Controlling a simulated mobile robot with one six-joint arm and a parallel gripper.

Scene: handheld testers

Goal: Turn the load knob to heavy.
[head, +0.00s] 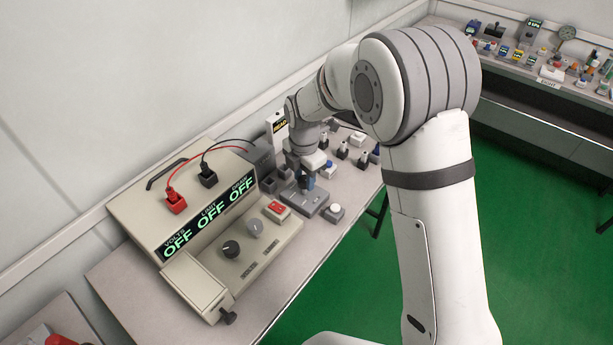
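A beige tester (150,212) stands on the bench at the left. Its sloped display (210,217) shows three green readings, all OFF. A black knob (231,249) and a grey knob (255,227) sit on its lower front panel. The labels by the knobs are too small to read, so I cannot tell which is the load knob or its setting. A red rocker switch (278,207) is at the panel's right end. My gripper (307,183) points down over small devices right of the tester, apart from both knobs. Its fingers are too small and partly hidden to judge.
A red plug (175,201) and a black plug (208,176) with cables sit on the tester's top. A grey device (304,199) and a white-topped button (334,211) stand right of it. Another bench (520,70) with many small items is at the far right.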

